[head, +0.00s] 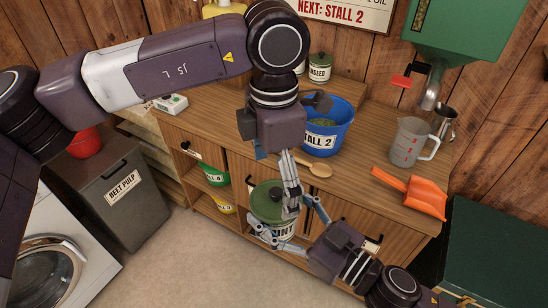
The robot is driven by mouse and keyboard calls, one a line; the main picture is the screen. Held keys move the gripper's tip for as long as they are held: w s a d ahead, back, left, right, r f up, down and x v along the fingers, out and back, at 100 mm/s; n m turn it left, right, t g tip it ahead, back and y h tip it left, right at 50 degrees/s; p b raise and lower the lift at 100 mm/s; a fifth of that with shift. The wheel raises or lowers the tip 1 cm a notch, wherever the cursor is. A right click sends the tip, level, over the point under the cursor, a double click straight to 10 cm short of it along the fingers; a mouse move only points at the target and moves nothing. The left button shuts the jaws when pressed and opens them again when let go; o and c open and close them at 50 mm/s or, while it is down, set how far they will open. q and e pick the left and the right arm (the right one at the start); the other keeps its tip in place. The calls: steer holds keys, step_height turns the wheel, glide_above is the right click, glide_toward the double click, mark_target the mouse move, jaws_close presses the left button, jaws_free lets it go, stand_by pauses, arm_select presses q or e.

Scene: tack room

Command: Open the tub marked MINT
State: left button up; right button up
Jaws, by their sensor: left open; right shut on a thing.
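The tub marked MINT (285,231) is in front of the wooden counter, with its green lid (267,203) on. Its label is partly covered by gripper fingers. My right gripper (284,236) comes in from the lower right and is shut on the tub, with fingers around its body. My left gripper (290,208) points down from above, open, with its fingers at the right part of the lid. The fingers overlap the lid in the picture, and I cannot tell whether they touch it. The tub's underside is hidden.
On the counter (225,122) are a blue STALL 2 bucket (329,136), a wooden spoon (318,169), a LINSEED tub (319,68), a measuring jug (410,145) and an orange scoop (424,196). A BEET PULP bin (118,200) stands left. Floor in front is clear.

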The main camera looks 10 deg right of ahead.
mark_target(274, 192)
arm_select(q)
steer(key=shift+f, duration=1.7)
steer(key=shift+f, duration=0.15)
jaws_close()
steer(key=shift+r, duration=0.2)
steer(key=shift+r, duration=0.4)
steer(key=shift+r, duration=0.2)
steer(key=shift+r, duration=0.9)
